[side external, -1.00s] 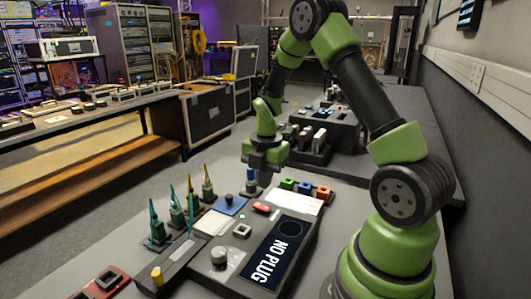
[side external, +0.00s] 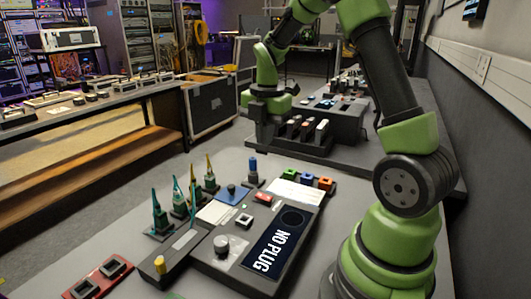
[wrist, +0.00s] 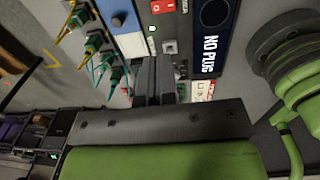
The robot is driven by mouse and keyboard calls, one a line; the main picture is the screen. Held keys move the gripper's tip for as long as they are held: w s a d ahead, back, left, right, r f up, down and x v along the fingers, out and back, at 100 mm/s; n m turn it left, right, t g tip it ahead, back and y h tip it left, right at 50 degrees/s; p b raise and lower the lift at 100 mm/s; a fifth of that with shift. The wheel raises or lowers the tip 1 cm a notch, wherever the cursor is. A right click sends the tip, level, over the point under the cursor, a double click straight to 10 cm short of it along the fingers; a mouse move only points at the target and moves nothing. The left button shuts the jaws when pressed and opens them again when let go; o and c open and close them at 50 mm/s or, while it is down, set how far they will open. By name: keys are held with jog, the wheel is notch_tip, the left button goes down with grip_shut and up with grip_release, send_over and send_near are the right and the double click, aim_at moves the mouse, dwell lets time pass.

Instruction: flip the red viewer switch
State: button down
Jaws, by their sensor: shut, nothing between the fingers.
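The red viewer switch (side external: 263,198) is a small red rocker at the far end of the dark console (side external: 215,262), beside the "NO PLUG" display (side external: 272,247). It also shows at the top edge of the wrist view (wrist: 163,6), partly cut off. My gripper (side external: 263,140) is shut and empty, raised above the table beyond the console in the side view. In the wrist view the shut fingers (wrist: 154,65) point up the picture toward the console, below the switch and apart from it. Which way the rocker is tipped is too small to tell.
A grey knob (side external: 221,244) and a square button (side external: 243,220) sit on the console. Teal and yellow pointed plugs (side external: 160,222) stand at its left. Green, blue and orange blocks (side external: 307,180) lie beyond it. A red two-slot box (side external: 97,278) is at front left.

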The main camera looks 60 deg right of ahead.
aim_at(265, 196)
jog(key=shift+w, duration=0.3)
jog(key=shift+f, duration=0.1)
jog(key=f, duration=1.4)
jog(key=shift+w, duration=0.35)
jog(key=shift+f, duration=0.15)
jog(key=shift+s, duration=0.15)
jog(key=shift+s+r, duration=0.3)
jog(key=shift+s, duration=0.3)
